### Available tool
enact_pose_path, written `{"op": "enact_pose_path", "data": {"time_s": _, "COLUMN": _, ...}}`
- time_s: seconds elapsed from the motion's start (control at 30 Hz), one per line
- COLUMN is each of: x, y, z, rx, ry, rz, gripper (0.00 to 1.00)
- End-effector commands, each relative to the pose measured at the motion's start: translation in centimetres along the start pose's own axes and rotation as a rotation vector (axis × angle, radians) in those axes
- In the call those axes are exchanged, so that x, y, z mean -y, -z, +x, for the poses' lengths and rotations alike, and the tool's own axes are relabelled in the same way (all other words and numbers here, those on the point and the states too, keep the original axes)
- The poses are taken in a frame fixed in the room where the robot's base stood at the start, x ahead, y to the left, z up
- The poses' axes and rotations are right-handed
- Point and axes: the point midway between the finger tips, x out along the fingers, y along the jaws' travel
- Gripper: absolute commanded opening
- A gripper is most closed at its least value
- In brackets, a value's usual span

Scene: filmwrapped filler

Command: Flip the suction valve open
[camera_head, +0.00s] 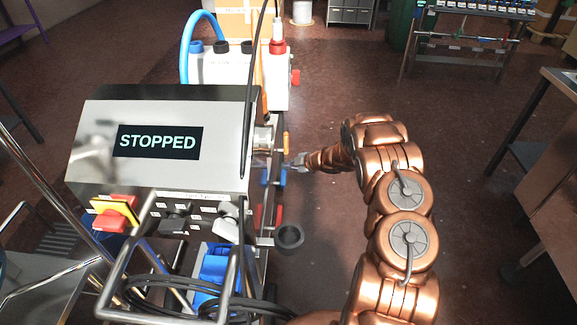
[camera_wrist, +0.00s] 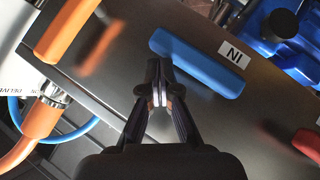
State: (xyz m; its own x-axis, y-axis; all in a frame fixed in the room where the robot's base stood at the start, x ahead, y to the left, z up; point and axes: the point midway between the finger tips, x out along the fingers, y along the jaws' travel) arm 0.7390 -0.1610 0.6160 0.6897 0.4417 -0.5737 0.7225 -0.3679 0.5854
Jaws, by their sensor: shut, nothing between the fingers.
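A blue lever handle (camera_wrist: 196,63) lies against a dark panel in the wrist view, beside a white label (camera_wrist: 233,54) that reads "IN" upside down. Which lever is the suction valve is not spelled out in view. In the head view a small blue lever (camera_head: 265,176) shows on the right side of the machine. My gripper (camera_wrist: 158,96) is shut and empty, its tips just below the left end of the blue handle in the picture. I cannot tell whether they touch. In the head view my gripper (camera_head: 299,162) points left at the machine's side.
An orange handle (camera_wrist: 66,30) is at the upper left of the wrist view, and a red handle (camera_wrist: 308,143) at the right edge. The machine's screen (camera_head: 157,142) reads "STOPPED". A dark round cup (camera_head: 289,237) juts out below.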

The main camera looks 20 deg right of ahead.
Motion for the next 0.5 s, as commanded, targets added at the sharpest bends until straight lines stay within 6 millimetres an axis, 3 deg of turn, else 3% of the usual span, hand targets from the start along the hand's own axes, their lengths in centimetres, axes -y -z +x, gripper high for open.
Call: {"op": "enact_pose_path", "data": {"time_s": 0.5, "x": 0.07, "y": -0.57, "z": 0.10, "rx": 0.003, "ry": -0.002, "rz": 0.003, "gripper": 0.00}}
